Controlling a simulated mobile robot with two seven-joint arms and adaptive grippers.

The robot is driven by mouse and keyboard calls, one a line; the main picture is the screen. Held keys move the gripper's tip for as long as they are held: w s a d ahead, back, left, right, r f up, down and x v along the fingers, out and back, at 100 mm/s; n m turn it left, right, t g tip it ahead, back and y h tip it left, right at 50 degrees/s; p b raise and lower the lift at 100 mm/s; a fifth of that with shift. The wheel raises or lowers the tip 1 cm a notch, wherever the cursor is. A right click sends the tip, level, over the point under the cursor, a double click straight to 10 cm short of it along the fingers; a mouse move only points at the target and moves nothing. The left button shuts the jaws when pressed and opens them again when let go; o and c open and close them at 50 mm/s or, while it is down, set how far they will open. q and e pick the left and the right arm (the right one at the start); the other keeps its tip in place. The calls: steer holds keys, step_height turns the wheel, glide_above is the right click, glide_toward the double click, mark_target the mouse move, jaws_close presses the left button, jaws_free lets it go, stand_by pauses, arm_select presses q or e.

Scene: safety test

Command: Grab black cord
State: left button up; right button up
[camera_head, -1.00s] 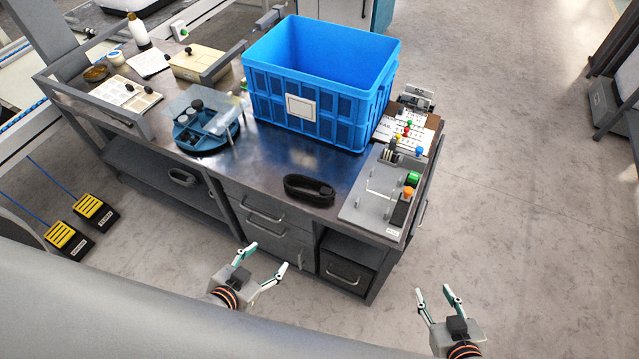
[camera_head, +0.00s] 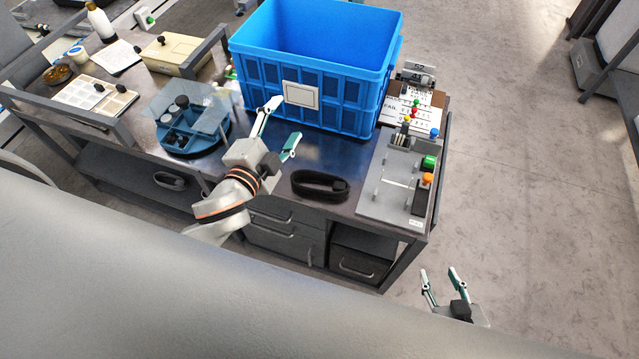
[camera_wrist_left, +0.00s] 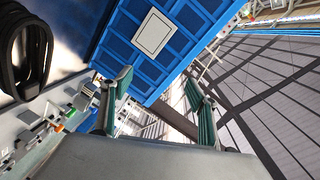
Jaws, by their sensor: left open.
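The black cord (camera_head: 320,186) lies coiled on the dark tabletop near its front edge. It also shows at the left edge of the left wrist view (camera_wrist_left: 36,62), partly cut off. My left gripper (camera_head: 281,128) is open and empty over the table, left of and beyond the cord, in front of the blue crate. The left wrist view shows its two fingers spread with nothing between them (camera_wrist_left: 158,95). My right gripper (camera_head: 441,280) is open and empty, low at the front right, off the table's corner and apart from the cord.
The blue crate (camera_head: 262,62) stands behind the cord. A grey fixture panel (camera_head: 372,204) with coloured knobs is right of it. A round blue tray (camera_head: 207,143) sits to the left. Another black coil (camera_head: 170,181) lies on the lower shelf. Bare tabletop (camera_head: 320,155) separates cord and crate.

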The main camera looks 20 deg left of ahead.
arm_select(q)
steer(key=d+r+m+h, duration=1.4)
steer(key=d+m, duration=0.3)
steer(key=m, duration=0.1)
steer(key=s+d+f+m+g+h, duration=0.2)
steer(key=s+d+m+g+h, duration=0.3)
steer(key=m+g, duration=0.45)
steer(key=m+g+y+b, duration=0.2)
steer(key=m+g+y, duration=0.5)
steer(key=m+y, duration=0.65)
glide_toward(318, 181)
steer(key=d+y, duration=0.1)
steer(key=d+n, duration=0.1)
steer(key=shift+w+d+f+t+y, duration=0.15)
steer(key=shift+d+f+t+y, duration=0.1)
steer(key=shift+f+y, duration=0.1)
steer(key=shift+f+p, duration=0.3)
steer(key=shift+x, duration=3.5)
steer(key=shift+s+a, duration=0.15)
steer(key=shift+s, duration=0.15)
steer(key=c, duration=1.3)
